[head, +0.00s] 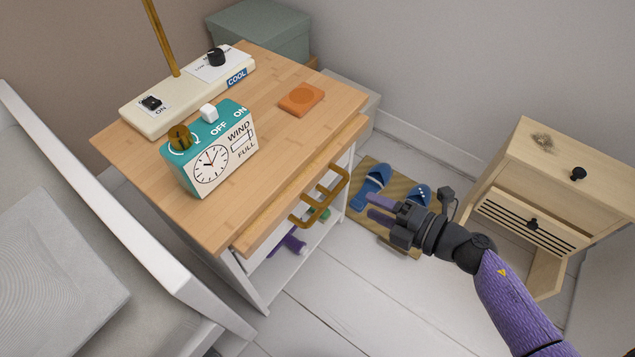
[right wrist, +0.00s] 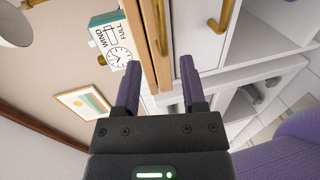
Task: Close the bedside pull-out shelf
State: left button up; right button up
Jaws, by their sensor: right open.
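The bedside table (head: 320,84) has a wooden top, with the pull-out shelf (head: 272,221) under it. The shelf's wooden front strip projects a little past the top's edge. Gold bar handles (head: 321,197) stick out at its front. In the right wrist view the shelf edge (right wrist: 160,66) and a gold handle (right wrist: 161,27) lie ahead, between the finger lines. My right gripper (head: 369,207) is open and empty, to the right of the handles and apart from them. Its fingers also show in the right wrist view (right wrist: 158,82). My left gripper is not in view.
A teal clock box (head: 222,150), a cream lamp base (head: 187,92) and an orange block (head: 302,99) stand on the top. A bed (head: 60,260) is at left. Blue slippers (head: 373,181) lie on a mat. A light wooden cabinet (head: 545,185) is at right.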

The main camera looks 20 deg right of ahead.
aim_at(337, 189)
jog(key=b+x, duration=0.3)
jog(key=x, duration=0.6)
jog(key=shift+f, duration=0.1)
grip_shut()
dwell(1.0)
